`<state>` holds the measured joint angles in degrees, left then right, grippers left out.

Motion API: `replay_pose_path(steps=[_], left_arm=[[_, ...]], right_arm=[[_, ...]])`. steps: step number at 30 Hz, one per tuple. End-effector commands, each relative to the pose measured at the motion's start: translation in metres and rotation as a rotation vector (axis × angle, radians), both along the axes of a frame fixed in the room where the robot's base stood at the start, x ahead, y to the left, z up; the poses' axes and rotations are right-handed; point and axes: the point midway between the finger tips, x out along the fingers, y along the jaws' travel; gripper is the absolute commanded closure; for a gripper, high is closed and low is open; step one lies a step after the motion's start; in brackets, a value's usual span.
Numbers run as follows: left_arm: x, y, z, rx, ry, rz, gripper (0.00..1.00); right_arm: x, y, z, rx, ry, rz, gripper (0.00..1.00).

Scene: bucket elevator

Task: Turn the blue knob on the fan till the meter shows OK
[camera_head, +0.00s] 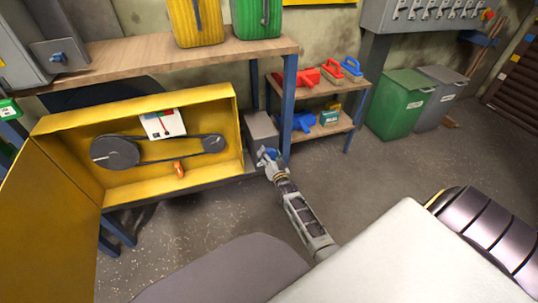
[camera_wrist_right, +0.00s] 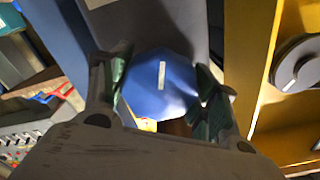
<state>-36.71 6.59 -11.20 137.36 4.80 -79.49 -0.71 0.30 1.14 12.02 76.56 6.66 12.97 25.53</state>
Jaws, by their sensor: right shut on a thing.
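The blue knob (camera_wrist_right: 160,98) is many-sided with a white line on its face. The line stands nearly upright in the right wrist view. The knob is on the grey box (camera_head: 260,128) at the right side of the yellow housing (camera_head: 238,135). My right gripper (camera_head: 269,157) is shut on the knob, with one finger on each side. In the head view the gripper hides most of the knob. A white meter (camera_head: 163,123) with dark and red marks sits inside the housing; its reading is too small to tell. My left gripper is not in view.
Two pulleys, one large (camera_head: 114,152), and a black belt sit in the open housing, with an orange part (camera_head: 179,169) below. A wooden shelf (camera_head: 318,87) with red and blue tools stands right of the grey box. The floor (camera_head: 390,170) to the right is clear.

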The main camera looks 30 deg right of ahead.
Motion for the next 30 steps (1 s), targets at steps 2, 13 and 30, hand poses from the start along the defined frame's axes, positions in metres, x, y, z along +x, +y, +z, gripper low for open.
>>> replay_pose_path(steps=[2, 13, 30], left_arm=[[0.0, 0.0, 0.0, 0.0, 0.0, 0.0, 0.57], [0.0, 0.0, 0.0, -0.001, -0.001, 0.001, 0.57], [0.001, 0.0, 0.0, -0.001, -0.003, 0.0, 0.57]], right_arm=[[0.0, -0.001, 0.0, -0.001, -0.001, -0.001, 0.64], [0.0, 0.0, 0.0, -0.002, 0.0, 0.0, 0.18], [-0.016, 0.004, -0.001, -0.002, 0.002, 0.0, 0.18]])
